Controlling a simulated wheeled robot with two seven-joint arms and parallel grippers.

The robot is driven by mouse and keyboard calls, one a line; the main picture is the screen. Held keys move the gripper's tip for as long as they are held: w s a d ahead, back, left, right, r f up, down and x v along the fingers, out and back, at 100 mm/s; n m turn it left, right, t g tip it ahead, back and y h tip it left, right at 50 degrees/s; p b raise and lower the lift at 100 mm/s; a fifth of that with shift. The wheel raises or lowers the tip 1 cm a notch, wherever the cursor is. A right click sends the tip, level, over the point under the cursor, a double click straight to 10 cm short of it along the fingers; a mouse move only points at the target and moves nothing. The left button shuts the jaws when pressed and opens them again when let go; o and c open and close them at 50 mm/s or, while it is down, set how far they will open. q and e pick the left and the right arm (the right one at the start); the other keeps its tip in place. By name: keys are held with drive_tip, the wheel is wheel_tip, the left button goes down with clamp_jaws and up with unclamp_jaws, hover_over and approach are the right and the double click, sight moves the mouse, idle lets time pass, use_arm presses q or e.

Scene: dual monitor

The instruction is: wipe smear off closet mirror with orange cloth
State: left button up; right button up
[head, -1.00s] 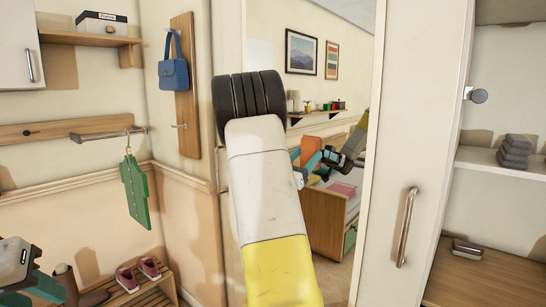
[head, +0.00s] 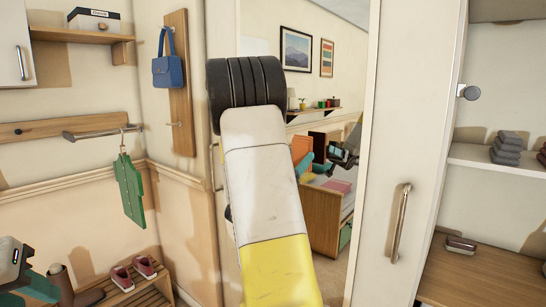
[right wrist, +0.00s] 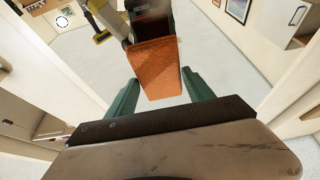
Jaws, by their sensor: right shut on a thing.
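The tall closet mirror (head: 285,95) stands behind my raised right arm in the head view. My right gripper (head: 305,164) is mostly hidden behind that arm; a teal finger part and an orange patch of the cloth (head: 301,147) show at its right edge. In the right wrist view, the orange cloth (right wrist: 160,68) is a flat block between the teal fingers of my right gripper (right wrist: 160,90), shut on it. A reflection of my gripper shows beyond it. I cannot make out a smear, nor whether the cloth touches the glass. My left gripper (head: 28,284) is partly cut off at lower left.
A closet door with a metal handle (head: 400,222) is right of the mirror. Open shelves hold folded grey cloths (head: 508,148). Left are a blue bag (head: 168,70), a green hanging item (head: 130,190) and a shoe bench (head: 145,290).

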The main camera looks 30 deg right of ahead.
drive_tip(key=shift+s+a, duration=0.25)
drive_tip(key=shift+a, duration=0.45)
drive_tip(key=shift+a, duration=0.1)
drive_tip(key=shift+s+a, duration=0.3)
drive_tip(key=shift+a, duration=0.35)
drive_tip(key=shift+s+a, duration=0.3)
drive_tip(key=shift+a, duration=0.3)
drive_tip(key=w+a+f, duration=0.3)
drive_tip(key=w, duration=0.4)
drive_tip(key=w+a+f, duration=0.2)
drive_tip(key=w+f, duration=0.2)
drive_tip(key=w, duration=0.3)
drive_tip(key=shift+w+d+r, duration=0.1)
drive_tip(key=shift+w+d, duration=0.2)
drive_tip(key=shift+d, duration=0.6)
drive_tip(key=shift+w+d+r, duration=0.1)
drive_tip(key=shift+w+d, duration=0.15)
drive_tip(key=shift+d, duration=0.6)
drive_tip(key=shift+w+d, duration=0.3)
drive_tip(key=shift+d, duration=0.6)
drive_tip(key=shift+w+d, duration=0.25)
drive_tip(key=shift+d, duration=0.35)
drive_tip(key=shift+w+d, duration=0.25)
drive_tip(key=shift+d, duration=0.35)
